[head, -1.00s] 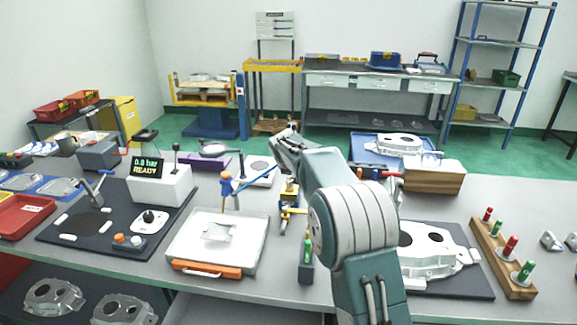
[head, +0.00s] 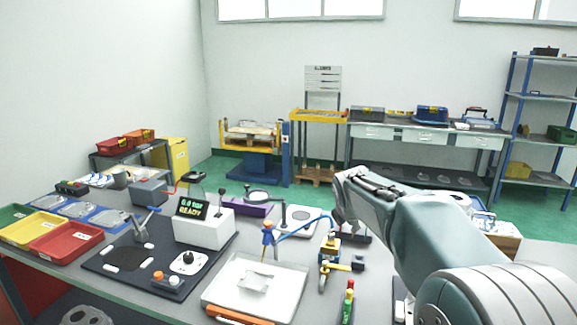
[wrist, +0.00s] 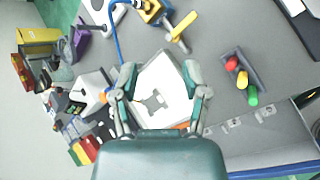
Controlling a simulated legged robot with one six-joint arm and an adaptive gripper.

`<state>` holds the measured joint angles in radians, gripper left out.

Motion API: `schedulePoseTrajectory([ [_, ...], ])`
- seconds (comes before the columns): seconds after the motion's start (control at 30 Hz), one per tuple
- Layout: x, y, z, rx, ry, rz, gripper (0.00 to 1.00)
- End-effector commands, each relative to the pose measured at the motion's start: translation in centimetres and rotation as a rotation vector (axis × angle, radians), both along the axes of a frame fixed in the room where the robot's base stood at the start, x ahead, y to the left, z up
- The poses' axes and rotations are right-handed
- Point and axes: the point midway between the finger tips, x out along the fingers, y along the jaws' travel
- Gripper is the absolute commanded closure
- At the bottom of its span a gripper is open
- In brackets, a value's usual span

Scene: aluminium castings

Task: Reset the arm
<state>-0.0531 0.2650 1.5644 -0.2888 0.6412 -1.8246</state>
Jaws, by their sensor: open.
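My gripper (wrist: 160,76) is open and empty in the wrist view, its two fingers spread apart. In that view a white tray (wrist: 176,66) with a small pale grey part (wrist: 156,100) lies beyond and between the fingers, on the bench below. In the head view my arm reaches in from the lower right over the bench, with its far end bent downward. The gripper is mostly hidden there behind the arm. The white tray (head: 285,273) also shows in the head view, left of the arm, with the grey part on it.
A gauge box reading READY (head: 203,222) stands on a dark mat left of the tray. A yellow-and-blue device (head: 330,255) and a holder with coloured pegs (head: 348,300) stand near the arm. Red (head: 68,240), yellow and green bins sit at the bench's left end.

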Motion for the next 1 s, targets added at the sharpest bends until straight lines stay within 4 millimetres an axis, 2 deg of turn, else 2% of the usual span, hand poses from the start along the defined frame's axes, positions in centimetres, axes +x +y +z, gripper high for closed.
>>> schedulePoseTrajectory([
  [0.03,-2.0,-0.2,0.9,0.062,-0.007,-0.071,0.41],
  [0.2,-8.2,-0.5,2.3,0.284,-0.015,-0.328,0.41],
  [0.47,-17.9,-0.8,2.5,0.607,-0.022,-0.733,0.41],
  [0.67,-25.3,-0.7,1.3,0.841,-0.024,-1.052,0.41],
  [0.8,-30.3,-0.5,-0.3,0.995,-0.024,-1.28,0.41],
  [0.9,-33.5,-0.4,-1.8,1.096,-0.022,-1.44,0.41],
  [1.0,-35.9,-0.2,-3.1,1.173,-0.023,-1.569,0.41],
])
